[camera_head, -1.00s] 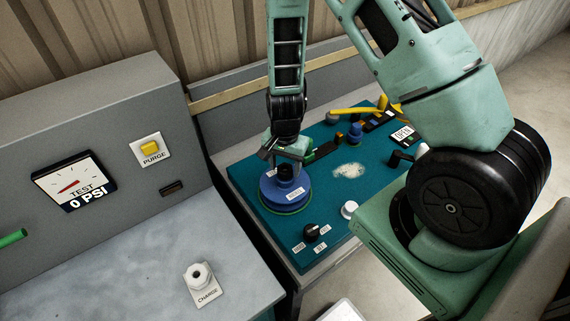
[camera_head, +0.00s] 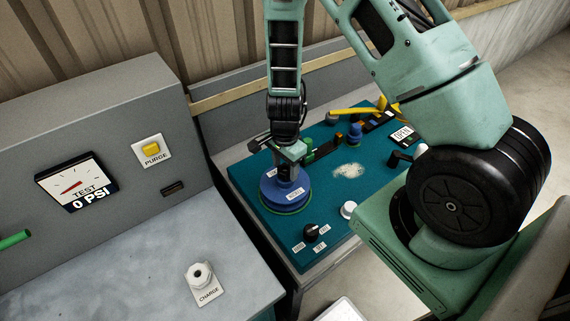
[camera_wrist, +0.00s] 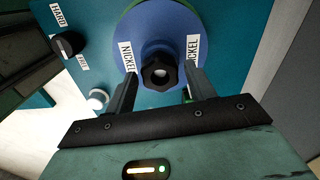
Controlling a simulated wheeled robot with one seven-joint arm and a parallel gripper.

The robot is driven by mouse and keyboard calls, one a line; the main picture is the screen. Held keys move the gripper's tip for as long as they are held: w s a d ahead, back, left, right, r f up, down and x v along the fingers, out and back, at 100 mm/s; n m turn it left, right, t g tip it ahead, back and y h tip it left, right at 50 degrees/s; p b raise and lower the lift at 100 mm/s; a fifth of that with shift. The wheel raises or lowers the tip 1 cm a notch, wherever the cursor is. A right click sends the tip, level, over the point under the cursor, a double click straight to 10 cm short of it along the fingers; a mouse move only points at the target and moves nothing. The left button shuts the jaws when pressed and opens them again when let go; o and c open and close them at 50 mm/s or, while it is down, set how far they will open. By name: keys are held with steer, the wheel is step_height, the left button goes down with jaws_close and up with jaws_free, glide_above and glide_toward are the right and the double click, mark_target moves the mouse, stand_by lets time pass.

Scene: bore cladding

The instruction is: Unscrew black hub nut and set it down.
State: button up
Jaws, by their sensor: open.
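The black hub nut (camera_wrist: 159,72) sits at the centre of the round blue hub (camera_wrist: 178,22), which carries NICKEL labels. My gripper (camera_wrist: 158,82) is open, with one finger on each side of the nut in the wrist view. I cannot tell whether the fingers touch it. In the head view my gripper (camera_head: 286,160) is above the blue hub (camera_head: 285,197) on the teal board, and it mostly hides the nut there.
The teal board (camera_head: 330,195) also holds a black knob (camera_head: 311,232), a white knob (camera_head: 348,209), a blue fitting (camera_head: 355,133) and a yellow lever (camera_head: 352,112). A grey bench (camera_head: 130,255) with a CHARGE fitting (camera_head: 200,277) stands at left; much of its top is clear.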

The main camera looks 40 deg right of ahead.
steer(key=c, duration=0.5)
steer(key=shift+n, duration=0.9)
steer(key=shift+c, duration=0.2)
steer(key=shift+n, duration=1.7)
steer(key=shift+b, duration=0.3)
steer(key=shift+n, duration=0.5)
steer(key=shift+r+p, duration=1.85)
steer(key=shift+r, duration=0.45)
